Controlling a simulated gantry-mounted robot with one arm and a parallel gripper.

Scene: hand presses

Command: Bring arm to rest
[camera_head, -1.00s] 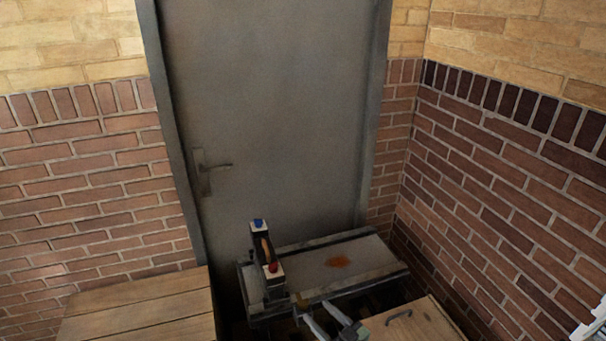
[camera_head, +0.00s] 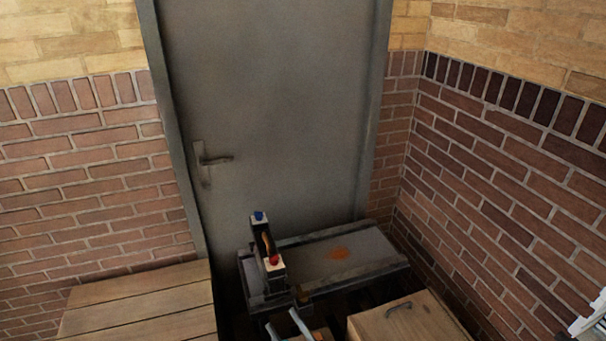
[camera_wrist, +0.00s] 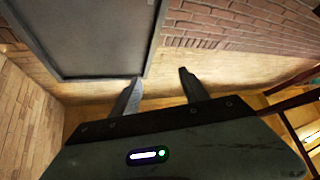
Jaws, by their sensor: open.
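My gripper (camera_head: 288,326) shows at the bottom middle of the head view, with two grey fingers apart and nothing between them. In the wrist view my gripper (camera_wrist: 158,84) is also open and empty, its fingers pointing toward the brick wall and the grey door (camera_wrist: 98,35). In the head view it is in front of the press (camera_head: 268,250), which has a blue knob and a red knob on top. A gap shows between the fingers and the press. Most of my arm is out of view.
A grey bench with an orange stain (camera_head: 345,262) runs right from the press. A wooden box with a handle (camera_head: 425,325) stands at the lower right, a planked wooden top (camera_head: 140,305) at the lower left. The door (camera_head: 270,110) and brick walls (camera_head: 500,180) close off the back and right.

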